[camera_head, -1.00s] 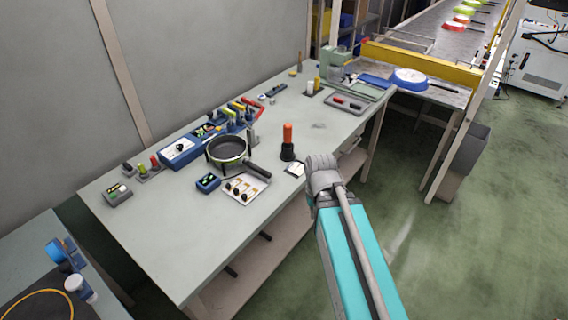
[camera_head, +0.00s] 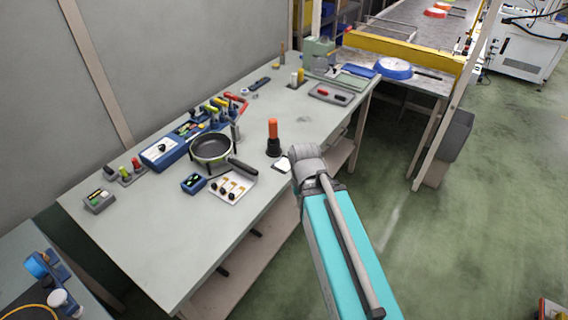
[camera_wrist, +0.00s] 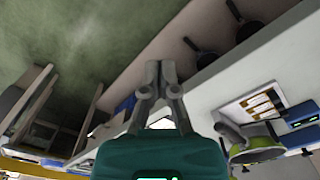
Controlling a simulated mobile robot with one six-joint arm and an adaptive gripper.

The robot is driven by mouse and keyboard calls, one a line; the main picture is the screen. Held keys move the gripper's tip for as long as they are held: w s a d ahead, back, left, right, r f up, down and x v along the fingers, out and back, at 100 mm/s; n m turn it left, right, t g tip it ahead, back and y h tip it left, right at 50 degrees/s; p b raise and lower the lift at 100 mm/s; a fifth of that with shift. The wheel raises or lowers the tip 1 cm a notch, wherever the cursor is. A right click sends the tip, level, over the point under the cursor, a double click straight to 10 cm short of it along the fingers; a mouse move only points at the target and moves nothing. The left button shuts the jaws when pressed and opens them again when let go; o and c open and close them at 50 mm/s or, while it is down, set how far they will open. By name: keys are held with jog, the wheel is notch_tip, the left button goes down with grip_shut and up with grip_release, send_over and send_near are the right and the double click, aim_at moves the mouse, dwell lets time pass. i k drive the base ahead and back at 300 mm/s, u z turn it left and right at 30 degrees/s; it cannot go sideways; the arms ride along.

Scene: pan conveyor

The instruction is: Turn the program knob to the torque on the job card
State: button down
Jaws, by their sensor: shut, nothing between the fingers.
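A blue controller box (camera_head: 167,152) stands on the workbench by the wall, with a pale face and a dark round spot that looks like a knob (camera_head: 162,147); its setting is too small to read. A small white card (camera_head: 282,165) lies at the bench's front edge, partly behind my arm; I cannot tell whether it is the job card. In the wrist view my gripper (camera_wrist: 161,72) is shut and empty, out beside the bench's front edge, apart from the box. In the head view its fingers are hidden behind my arm.
A pan (camera_head: 212,148) sits on the workbench (camera_head: 130,230) near the box. An orange-handled tool (camera_head: 273,137) stands upright near the front edge. A white panel with several dark-and-gold parts (camera_head: 232,187) lies beside the pan. The bench's left front is clear.

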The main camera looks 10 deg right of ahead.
aim_at(162, 147)
jog(key=z, duration=0.05)
jog(key=k, duration=0.6)
jog(key=u, duration=0.2)
jog(key=i, duration=0.75)
jog(key=u, duration=0.55)
jog(key=i, duration=0.5)
jog(key=u, duration=0.2)
